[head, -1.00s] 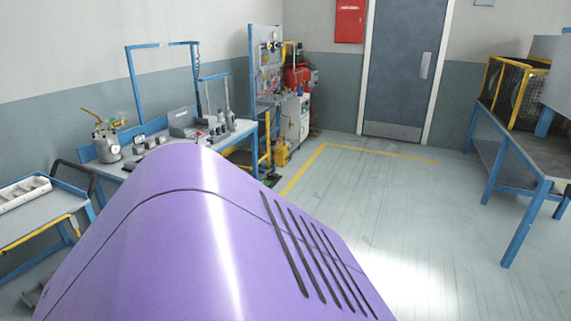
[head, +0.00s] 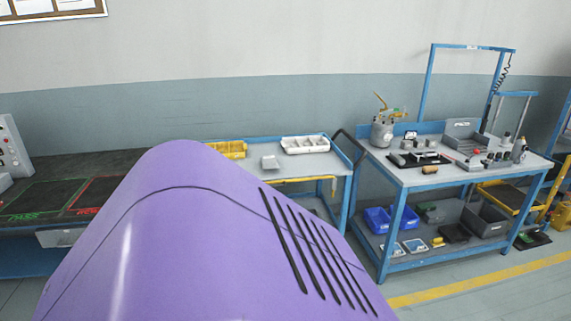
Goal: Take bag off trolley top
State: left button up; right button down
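A blue trolley (head: 334,167) stands against the wall near the middle of the head view, with a black push handle at its right end. On its top are a yellow bin (head: 229,149), a white divided tray (head: 305,144) and a small light-grey item (head: 270,163). The grey item lies between the bin and the tray; I cannot tell whether it is the bag. My purple body cover hides the trolley's left and lower parts. Neither of my grippers is in view.
A blue workbench (head: 420,180) with tools and a metal canister (head: 382,133) stands right of the trolley; blue bins (head: 385,219) are on its lower shelf. A dark bench (head: 60,185) with green and red marked areas is at left. Floor is clear at lower right.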

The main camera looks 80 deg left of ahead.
aim_at(270, 162)
jog(key=u, duration=2.75)
jog(key=z, duration=0.25)
jog(key=i+j+z, duration=0.3)
jog(key=z, duration=0.15)
jog(key=i+j+z, duration=0.3)
jog(key=z, duration=0.15)
jog(key=i+j, duration=0.15)
jog(key=j, duration=0.2)
jog(key=i+j+z, duration=0.15)
jog(key=j, duration=0.25)
jog(key=i+j, duration=0.2)
jog(key=j, duration=0.2)
jog(key=z, duration=0.05)
